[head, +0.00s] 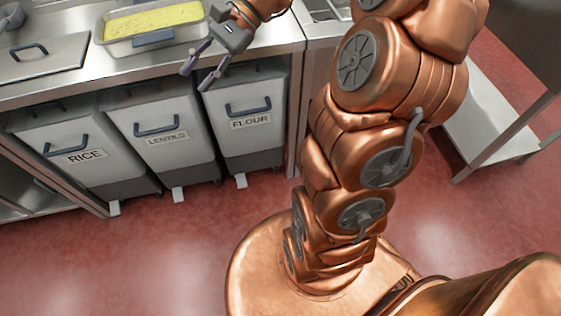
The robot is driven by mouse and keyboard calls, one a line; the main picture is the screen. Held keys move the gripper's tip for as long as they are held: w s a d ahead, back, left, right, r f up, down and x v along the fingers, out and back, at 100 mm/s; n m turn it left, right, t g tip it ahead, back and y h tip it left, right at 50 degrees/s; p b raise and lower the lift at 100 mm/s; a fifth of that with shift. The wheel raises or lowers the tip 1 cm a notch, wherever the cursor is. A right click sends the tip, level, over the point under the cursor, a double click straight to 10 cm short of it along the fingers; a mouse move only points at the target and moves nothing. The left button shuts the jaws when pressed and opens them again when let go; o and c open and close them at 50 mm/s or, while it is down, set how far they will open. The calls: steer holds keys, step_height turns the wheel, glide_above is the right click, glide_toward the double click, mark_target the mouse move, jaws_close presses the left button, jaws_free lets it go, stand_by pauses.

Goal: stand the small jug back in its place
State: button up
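I cannot make out the small jug in the head view, nor a place for it. My gripper (197,78) is at the upper middle, in front of the steel counter's front edge and above the flour bin. Its two dark fingers point down and to the left and stand apart. I see nothing between them.
A tray of yellow food (153,20) sits on the steel counter (95,67), with a lidded pan (40,58) left of it. Under the counter stand bins for rice (72,130), lentils (160,115) and flour (247,98). A steel shelf (490,115) is at right. Red floor (150,245) is clear.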

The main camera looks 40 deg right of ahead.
steer(key=s+a+f+n+g+h, duration=0.1)
steer(key=s+a+f+n+h, duration=0.15)
steer(key=s, duration=0.35)
steer(key=s+a+f+n+g+h, duration=0.1)
steer(key=s+a+n+h, duration=0.2)
steer(key=s, duration=0.4)
steer(key=s+d+f+n+h, duration=0.4)
steer(key=s+d+n+h, duration=0.2)
steer(key=s, duration=0.5)
steer(key=shift+d, duration=0.55)
steer(key=shift+f+n, duration=0.1)
steer(key=shift+n, duration=0.15)
step_height(320, 180, up, 7)
steer(key=p, duration=0.7)
